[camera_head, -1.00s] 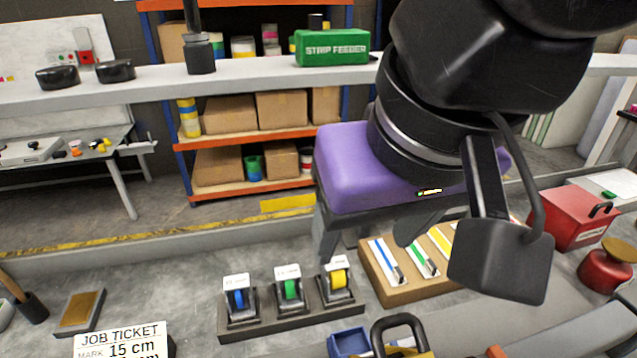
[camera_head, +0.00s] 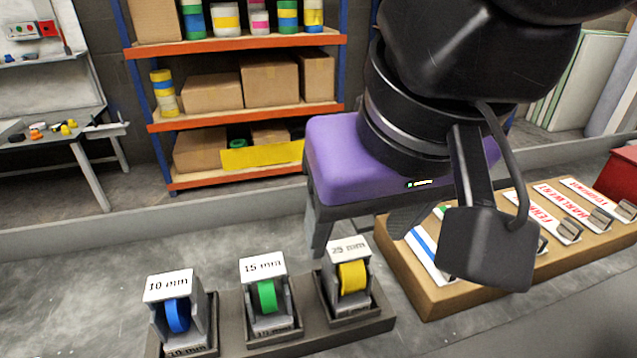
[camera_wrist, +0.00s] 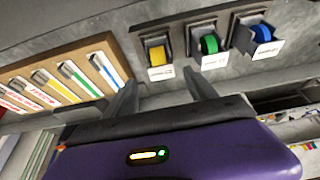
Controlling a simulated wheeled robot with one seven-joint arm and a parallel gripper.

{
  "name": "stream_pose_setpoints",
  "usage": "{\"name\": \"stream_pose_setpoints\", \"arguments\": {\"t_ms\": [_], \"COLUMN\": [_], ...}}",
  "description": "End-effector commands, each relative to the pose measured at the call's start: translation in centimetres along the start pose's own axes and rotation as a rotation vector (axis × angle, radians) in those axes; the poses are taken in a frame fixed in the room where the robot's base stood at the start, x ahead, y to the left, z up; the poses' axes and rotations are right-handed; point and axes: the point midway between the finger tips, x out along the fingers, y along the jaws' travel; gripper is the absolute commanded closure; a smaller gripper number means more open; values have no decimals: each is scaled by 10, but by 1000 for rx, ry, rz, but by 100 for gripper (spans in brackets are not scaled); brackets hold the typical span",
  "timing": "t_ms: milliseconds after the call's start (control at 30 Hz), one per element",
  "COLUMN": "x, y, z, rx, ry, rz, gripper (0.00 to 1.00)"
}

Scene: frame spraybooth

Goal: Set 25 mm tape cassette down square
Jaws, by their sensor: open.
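The 25 mm tape cassette (camera_head: 352,277), grey with yellow tape and a white "25 mm" label, stands upright in the right-hand pocket of a dark rack (camera_head: 228,315). It also shows in the wrist view (camera_wrist: 158,56), ahead of the fingertips. My purple-bodied gripper (camera_head: 356,238) is open and empty, with its fingers apart above and behind the cassette in the head view. In the wrist view the gripper (camera_wrist: 163,84) has a clear gap between its fingers. Whether the cassette sits fully square is hard to tell.
A 15 mm cassette (camera_head: 266,295) with green tape and a 10 mm cassette (camera_head: 177,312) with blue tape fill the other pockets. A cardboard-coloured tray (camera_head: 428,301) of labelled strips lies close on the right. Bare grey bench (camera_head: 75,270) is free at left.

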Motion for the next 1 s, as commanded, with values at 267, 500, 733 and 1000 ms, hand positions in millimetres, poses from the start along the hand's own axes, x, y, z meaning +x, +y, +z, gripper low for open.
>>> {"name": "stream_pose_setpoints", "arguments": {"t_ms": [267, 500, 733, 1000], "x": [20, 45, 76, 82], "y": [0, -1, -3, -3], "z": [3, 4, 5, 4], "rx": [0, 0, 0, 0], "ry": [-1, -1, -1, 0], "rz": [-1, 2, 1, 0], "gripper": [35, 35, 35, 35]}}
